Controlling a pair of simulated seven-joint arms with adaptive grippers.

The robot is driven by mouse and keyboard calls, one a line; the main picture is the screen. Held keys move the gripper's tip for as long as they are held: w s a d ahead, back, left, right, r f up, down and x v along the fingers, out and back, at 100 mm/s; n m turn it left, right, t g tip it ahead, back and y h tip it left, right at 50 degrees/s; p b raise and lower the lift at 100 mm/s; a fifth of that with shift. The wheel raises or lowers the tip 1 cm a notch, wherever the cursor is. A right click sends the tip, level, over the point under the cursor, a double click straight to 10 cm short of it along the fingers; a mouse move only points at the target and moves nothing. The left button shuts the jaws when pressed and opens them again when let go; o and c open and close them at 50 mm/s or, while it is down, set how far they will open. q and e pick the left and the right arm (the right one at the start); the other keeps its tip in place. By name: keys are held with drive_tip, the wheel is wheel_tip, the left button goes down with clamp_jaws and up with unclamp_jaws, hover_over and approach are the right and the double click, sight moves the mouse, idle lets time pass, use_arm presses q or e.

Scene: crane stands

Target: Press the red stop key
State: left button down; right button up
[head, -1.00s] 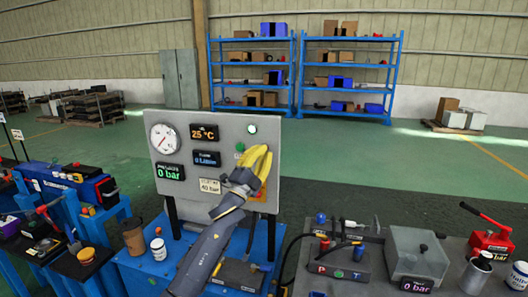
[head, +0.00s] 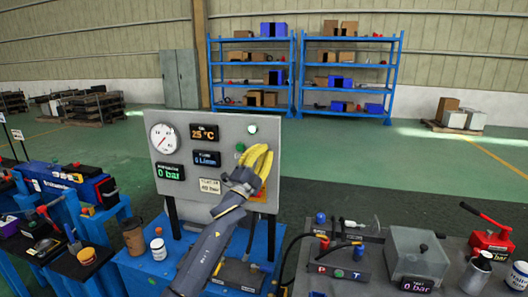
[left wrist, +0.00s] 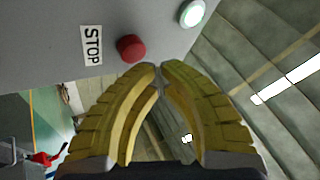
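The red stop key (left wrist: 131,47) is a round red button on the grey panel in the left wrist view, next to a white STOP label (left wrist: 91,45). In the head view the key is hidden behind my left gripper (head: 262,150). The gripper's yellow fingers are in front of the right part of the panel (head: 225,128). In the left wrist view its fingertips (left wrist: 160,68) meet with nothing between them, just below and right of the key. They look apart from the key, though depth is hard to judge. My right gripper is not in view.
The panel carries a gauge (head: 164,139), several displays, a green key (head: 240,147) and a lit lamp (head: 252,129). A valve block (head: 338,270) and a clear box (head: 415,255) stand to the right.

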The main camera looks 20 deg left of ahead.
use_arm(q)
drive_tip(key=shift+w, duration=0.95)
idle(1.6)
drive_tip(key=shift+s, duration=0.15)
idle(0.3)
drive_tip(key=shift+s, duration=0.8)
drive_tip(key=shift+s, duration=2.5)
